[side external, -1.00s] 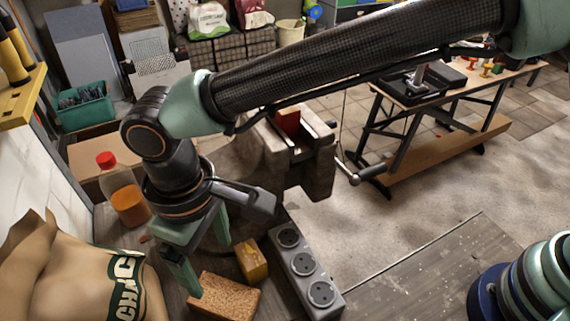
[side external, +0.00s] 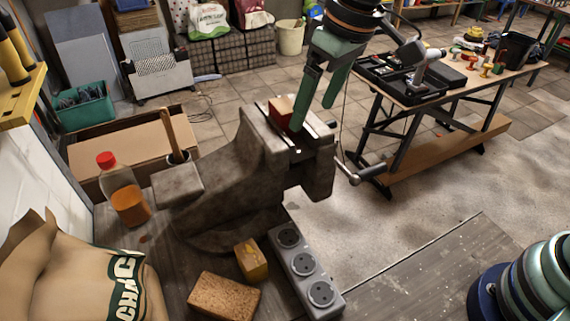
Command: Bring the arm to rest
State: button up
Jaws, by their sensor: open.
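My gripper (side external: 313,114) is at the upper middle of the side external view, pointing down with its two green fingers apart and nothing between them. It hangs over or just in front of the jaws of the vise (side external: 225,175). A red block (side external: 280,110) sits at the vise jaws, just left of my gripper's left fingertip. I cannot tell whether that finger touches the vise or the block.
Left of the vise is a bottle of orange liquid (side external: 128,195). In front lie a cork-like block (side external: 224,297), a yellow block (side external: 251,260) and a socket strip (side external: 303,265). A paper sack (side external: 75,275) fills the lower left. A workbench (side external: 440,98) with tools stands at right.

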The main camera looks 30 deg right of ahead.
jog(key=s+d+m+t, duration=0.1)
jog(key=s+d, duration=0.3)
jog(key=d, duration=0.7)
jog(key=s+d+m+t+h, duration=0.1)
jog(key=s+d+m, duration=0.2)
jog(key=d, duration=0.7)
jog(key=shift+s+d+m+t+h, duration=0.3)
jog(key=shift+s+d+t, duration=0.1)
